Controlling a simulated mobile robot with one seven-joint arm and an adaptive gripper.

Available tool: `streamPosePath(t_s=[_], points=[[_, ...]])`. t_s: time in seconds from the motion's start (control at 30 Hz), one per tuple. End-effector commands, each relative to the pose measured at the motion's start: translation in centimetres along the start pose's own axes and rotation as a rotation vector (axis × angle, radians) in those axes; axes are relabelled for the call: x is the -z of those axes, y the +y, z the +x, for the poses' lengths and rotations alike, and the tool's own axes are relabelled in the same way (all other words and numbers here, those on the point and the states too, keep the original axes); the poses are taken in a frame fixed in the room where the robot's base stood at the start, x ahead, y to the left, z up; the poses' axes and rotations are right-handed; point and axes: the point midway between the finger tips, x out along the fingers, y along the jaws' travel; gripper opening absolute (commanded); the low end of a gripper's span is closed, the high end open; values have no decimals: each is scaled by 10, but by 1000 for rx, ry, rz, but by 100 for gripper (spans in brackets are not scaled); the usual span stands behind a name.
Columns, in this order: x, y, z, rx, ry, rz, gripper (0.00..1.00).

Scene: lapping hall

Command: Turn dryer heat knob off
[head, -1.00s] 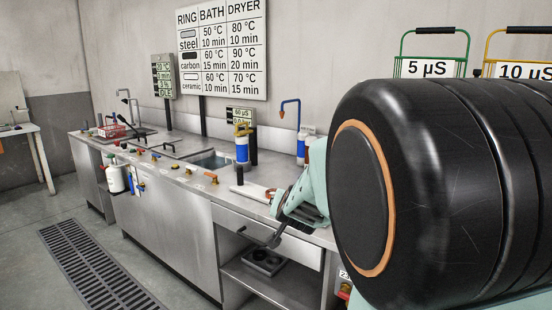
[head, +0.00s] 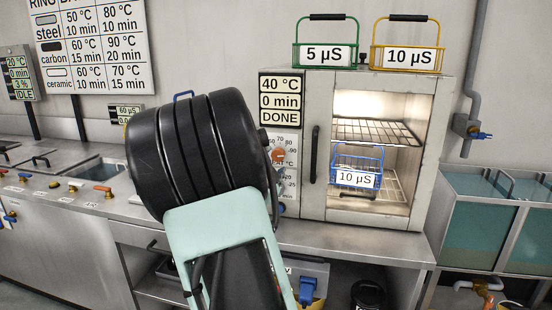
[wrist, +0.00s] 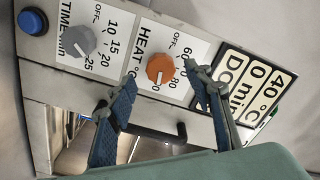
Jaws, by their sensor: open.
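The dryer (head: 432,130) stands on the counter in the head view, its lit chamber showing. Its orange heat knob (wrist: 160,69) is on a white HEAT scale with OFF and temperature marks in the wrist view; its white pointer line points toward the bottom of the picture, away from OFF. In the head view the knob (head: 278,156) shows just right of my arm. My gripper (wrist: 160,76) is open, its two blue-padded fingers on either side of the knob; I cannot tell if they touch it. My arm hides the gripper in the head view. The dryer display (head: 281,100) reads 40 °C, 0 min, DONE.
A grey time knob (wrist: 76,41) and a blue button (wrist: 32,21) sit beside the heat knob. A dark door handle (head: 313,155) is close by. A blue basket (head: 357,178) is inside the dryer; green (head: 325,55) and yellow (head: 407,57) baskets stand on top.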

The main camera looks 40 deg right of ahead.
Motion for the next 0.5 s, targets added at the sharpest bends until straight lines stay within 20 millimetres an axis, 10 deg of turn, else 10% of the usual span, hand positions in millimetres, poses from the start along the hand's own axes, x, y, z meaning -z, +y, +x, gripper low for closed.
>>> streamPosePath(t_s=[0.5], points=[[0, 0, 50, 1, -1, -1, 47]])
